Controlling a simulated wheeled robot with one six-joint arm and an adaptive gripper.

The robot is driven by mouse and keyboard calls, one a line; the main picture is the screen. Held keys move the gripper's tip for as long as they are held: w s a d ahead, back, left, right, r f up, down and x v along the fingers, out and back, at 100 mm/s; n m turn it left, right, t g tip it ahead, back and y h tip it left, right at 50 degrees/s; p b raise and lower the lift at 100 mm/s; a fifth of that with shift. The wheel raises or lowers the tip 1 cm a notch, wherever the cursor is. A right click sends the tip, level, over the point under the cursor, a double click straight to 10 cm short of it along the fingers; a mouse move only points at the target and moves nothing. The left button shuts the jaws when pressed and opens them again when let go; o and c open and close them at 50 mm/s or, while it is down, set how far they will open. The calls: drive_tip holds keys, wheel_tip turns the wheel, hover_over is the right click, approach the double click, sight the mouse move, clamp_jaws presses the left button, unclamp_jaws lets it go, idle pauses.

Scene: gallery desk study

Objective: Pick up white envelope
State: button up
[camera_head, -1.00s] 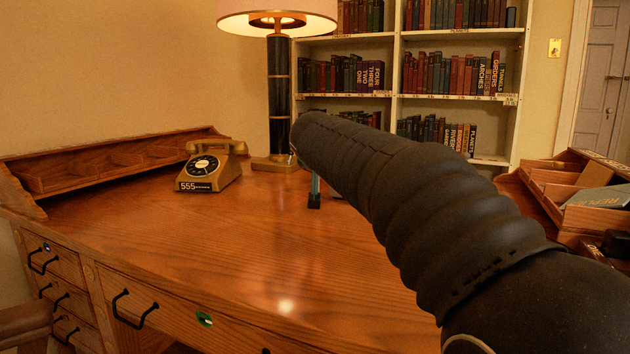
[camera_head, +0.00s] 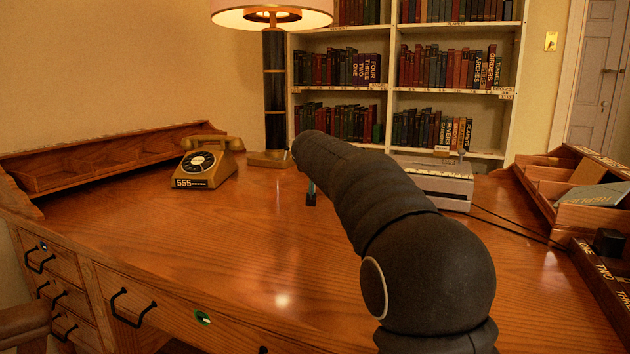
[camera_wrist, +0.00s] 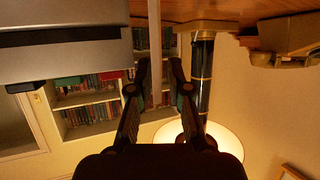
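I cannot make out a white envelope for certain in either view. My gripper (camera_wrist: 159,85) shows in the wrist view with its two dark fingers apart. A narrow pale upright strip shows in the gap between them; I cannot tell what it is or how near it is. In the head view my dark arm reaches over the wooden desk (camera_head: 200,245) and hides most of the gripper. Only a small dark fingertip (camera_head: 311,199) shows below the arm, over the desk's back part.
A grey box-like device (camera_head: 440,184) with a cord stands right of my arm. A gold telephone (camera_head: 208,165) and a lamp (camera_head: 275,95) stand at the back left. A wooden tray (camera_head: 540,178) holding papers is at the right. The desk's middle is clear.

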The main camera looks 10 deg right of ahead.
drive_tip(key=shift+x, duration=0.8)
clamp_jaws()
drive_tip(key=shift+s, duration=0.1)
wheel_tip(320, 180, up, 10)
drive_tip(key=p, duration=0.3)
